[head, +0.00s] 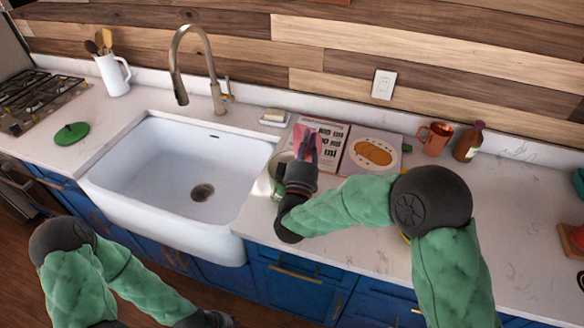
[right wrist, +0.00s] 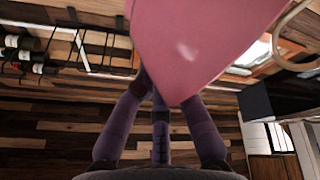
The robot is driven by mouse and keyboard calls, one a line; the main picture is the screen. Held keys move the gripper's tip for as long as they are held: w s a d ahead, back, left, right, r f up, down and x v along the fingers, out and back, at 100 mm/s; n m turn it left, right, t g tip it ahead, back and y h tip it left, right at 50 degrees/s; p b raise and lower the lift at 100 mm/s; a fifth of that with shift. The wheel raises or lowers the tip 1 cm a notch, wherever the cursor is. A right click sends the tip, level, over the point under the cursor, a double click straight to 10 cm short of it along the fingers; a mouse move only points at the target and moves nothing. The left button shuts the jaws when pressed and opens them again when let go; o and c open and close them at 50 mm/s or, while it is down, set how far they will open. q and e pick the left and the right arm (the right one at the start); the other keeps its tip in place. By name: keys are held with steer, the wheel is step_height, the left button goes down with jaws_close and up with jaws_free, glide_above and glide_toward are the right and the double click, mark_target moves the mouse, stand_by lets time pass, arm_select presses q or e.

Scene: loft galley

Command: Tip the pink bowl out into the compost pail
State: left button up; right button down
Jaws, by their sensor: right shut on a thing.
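My right gripper (head: 308,158) is shut on the pink bowl (head: 304,136), which it holds up over the counter right of the sink. The bowl is largely hidden behind the fingers in the head view. In the right wrist view the bowl (right wrist: 195,50) fills the top middle between the fingers (right wrist: 160,105), its smooth pink side toward the camera. It looks tilted; its inside and contents are hidden. A pale vessel, likely the compost pail (head: 265,186), stands just left of my right gripper, partly covered by it.
The white sink (head: 140,163) lies left of the pail. Behind the bowl lie an open book (head: 372,152) and a soap dish (head: 273,117). A copper mug (head: 435,140) and a brown bottle (head: 468,142) stand farther right.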

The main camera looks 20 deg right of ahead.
steer(key=shift+a+r+n+t+y+b, duration=0.15)
steer(key=shift+a+n+t+y+b, duration=0.35)
steer(key=shift+a+n, duration=0.55)
stand_by(0.4)
steer(key=d+m+p, duration=0.1)
steer(key=d+m+g+h+p, duration=0.1)
steer(key=d+m, duration=0.1)
steer(key=shift+d+r+g+h, duration=0.1)
steer(key=shift+g+h, duration=0.2)
steer(key=d+m, duration=0.1)
steer(key=d+f+m+g, duration=0.1)
steer(key=d+m, duration=0.1)
steer(key=shift+d+f, duration=0.15)
steer(key=shift+d, duration=0.05)
steer(key=d+f+m+g+y+b, duration=0.4)
steer(key=d+f+m+g+b, duration=0.1)
steer(key=d+f+m, duration=0.6)
steer(key=shift+s+d+y+b, duration=0.25)
steer(key=shift+d+y+b, duration=0.2)
steer(key=shift+d, duration=0.6)
